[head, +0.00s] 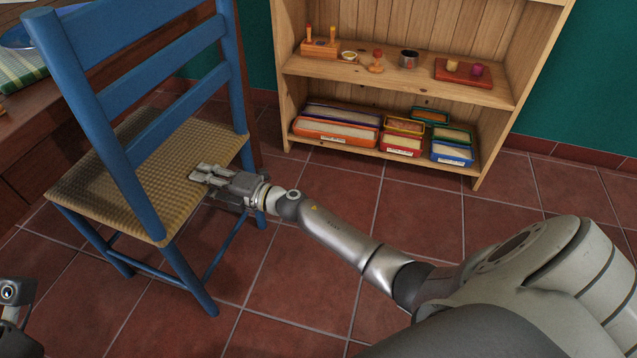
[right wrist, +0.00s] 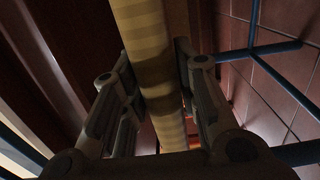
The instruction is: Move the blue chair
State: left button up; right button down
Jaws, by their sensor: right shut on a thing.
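The blue chair (head: 160,64) stands at the left in the head view, with ladder-back slats and a woven straw seat (head: 190,141). My right gripper (head: 203,174) is at the seat's near right edge, between the back posts. In the right wrist view, the seat edge (right wrist: 147,45) runs between the two fingers of the right gripper (right wrist: 153,70), which is shut on it.
A wooden table (head: 30,120) with a green cloth and blue dish stands behind the chair at left. A wooden shelf (head: 375,75) with boxes and small toys stands against the green wall. The red tiled floor (head: 300,225) is clear between the chair and shelf.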

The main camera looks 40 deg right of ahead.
jog(key=shift+s+a+f, duration=0.15)
jog(key=shift+s+f, duration=0.15)
jog(key=shift+f, duration=0.05)
jog(key=c, duration=1.1)
grip_release()
jog(key=shift+c, duration=0.2)
jog(key=shift+o, duration=0.5)
jog(key=shift+d+r, duration=0.2)
jog(key=shift+r, duration=0.05)
